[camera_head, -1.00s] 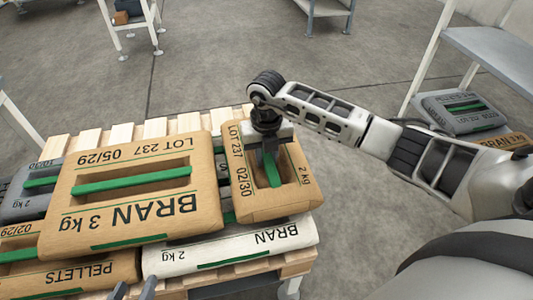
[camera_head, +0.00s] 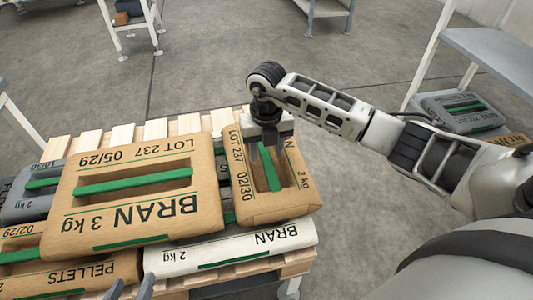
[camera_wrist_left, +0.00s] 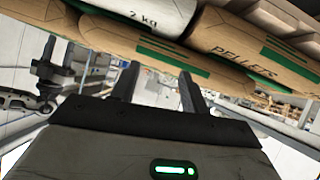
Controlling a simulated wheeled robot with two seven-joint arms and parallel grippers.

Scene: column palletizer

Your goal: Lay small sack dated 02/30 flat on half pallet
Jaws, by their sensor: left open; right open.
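The small tan sack dated 02/30 (camera_head: 290,205) lies on the right side of the half pallet (camera_head: 125,135), on top of a white bran sack (camera_head: 285,236) and beside a larger tan bran sack dated 05/29 (camera_head: 135,215). A green strap crosses its recess. My right gripper (camera_head: 267,157) is open at this strap, its fingers spread on either side; whether they touch the sack I cannot tell. My left gripper (camera_head: 131,290) is open and empty at the front edge of the pallet. It also shows in the left wrist view (camera_wrist_left: 158,88), below the sacks.
A tan pellets sack (camera_head: 90,275) and a grey sack (camera_head: 38,190) lie at the pallet's left. A rack at right holds a grey sack (camera_head: 462,112) above a tan one. Bare floor lies behind the pallet.

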